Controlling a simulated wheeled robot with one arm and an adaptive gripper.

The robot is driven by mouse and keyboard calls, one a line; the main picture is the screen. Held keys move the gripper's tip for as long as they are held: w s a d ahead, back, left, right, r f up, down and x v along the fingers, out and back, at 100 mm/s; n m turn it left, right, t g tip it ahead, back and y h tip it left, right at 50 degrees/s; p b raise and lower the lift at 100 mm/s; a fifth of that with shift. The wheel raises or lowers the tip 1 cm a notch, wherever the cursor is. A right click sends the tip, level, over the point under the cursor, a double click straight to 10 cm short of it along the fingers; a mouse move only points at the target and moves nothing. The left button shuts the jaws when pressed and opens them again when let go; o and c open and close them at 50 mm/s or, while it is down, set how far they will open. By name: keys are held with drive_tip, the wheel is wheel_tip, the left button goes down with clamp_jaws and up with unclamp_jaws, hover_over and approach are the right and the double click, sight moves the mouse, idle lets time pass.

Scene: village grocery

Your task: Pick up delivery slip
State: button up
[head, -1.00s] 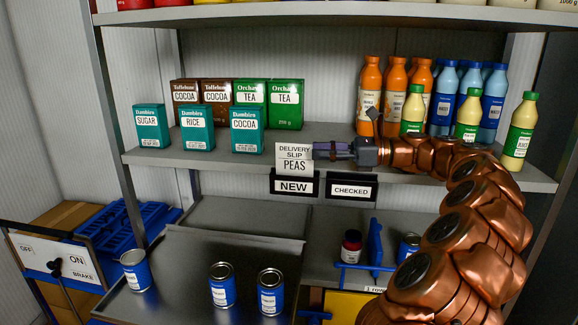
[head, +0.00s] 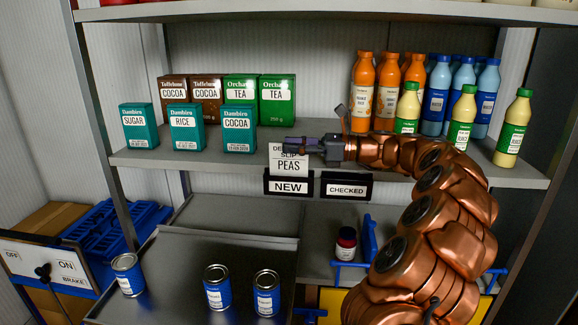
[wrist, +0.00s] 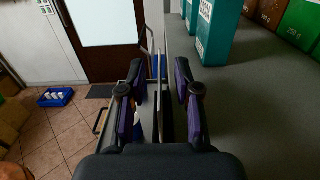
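The delivery slip (head: 289,167) is a white card reading PEAS. It stands upright in the black NEW holder (head: 289,187) on the shelf's front edge. My gripper (head: 296,146) reaches in from the right and covers part of the slip's upper text. In the wrist view my gripper (wrist: 160,103) has its two dark purple fingers apart. A thin upright edge, seemingly the slip and its holder, shows between them. I see no finger closed on it.
A CHECKED holder (head: 346,187) is right of the NEW one. Teal boxes (head: 187,129) stand at the left of the shelf and bottles (head: 407,110) at the right, near my arm. Blue cans (head: 217,287) stand on the lower grey tray (head: 190,250).

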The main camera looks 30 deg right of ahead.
drive_tip(key=shift+w+a, duration=0.45)
drive_tip(key=shift+a, duration=0.15)
clamp_jaws()
drive_tip(key=shift+r, duration=0.15)
wheel_tip(320, 180, up, 10)
drive_tip(key=shift+d+f, duration=0.1)
drive_tip(key=shift+f, duration=0.15)
wheel_tip(320, 180, up, 8)
drive_tip(key=p, duration=0.9)
idle(0.4)
drive_tip(key=shift+f, duration=0.15)
